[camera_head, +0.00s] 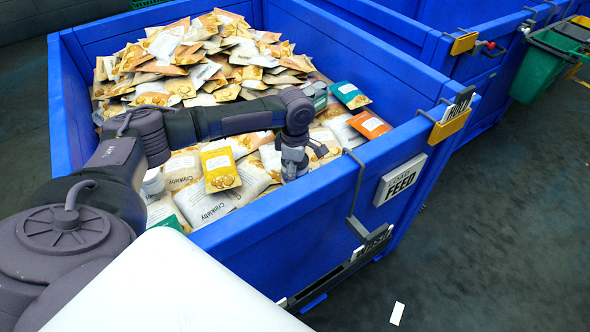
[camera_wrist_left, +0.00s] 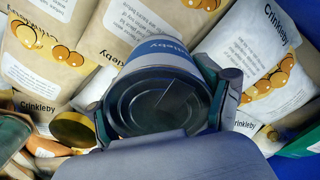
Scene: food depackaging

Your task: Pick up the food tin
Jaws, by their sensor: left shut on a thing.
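The food tin (camera_wrist_left: 155,100) has a dark metal end and a blue and pale label reading "Crinkleby". It sits between the two fingers of my left gripper (camera_wrist_left: 165,108), which is shut on it, with a finger on each side. In the head view my left gripper (camera_head: 293,162) points down into the blue crate near its front right wall, among the packets. I cannot make out the held tin there. In the wrist view, packets lie close around and behind the tin. My right gripper is not in view.
The blue crate (camera_head: 290,235) is heaped with Crinkleby packets (camera_head: 205,200), highest at the back. A yellow packet (camera_head: 220,170) lies left of the gripper. A gold round lid (camera_wrist_left: 73,130) lies beside the held tin. The crate's right wall (camera_head: 400,150) carries hooks and a "FEED" sign (camera_head: 400,180).

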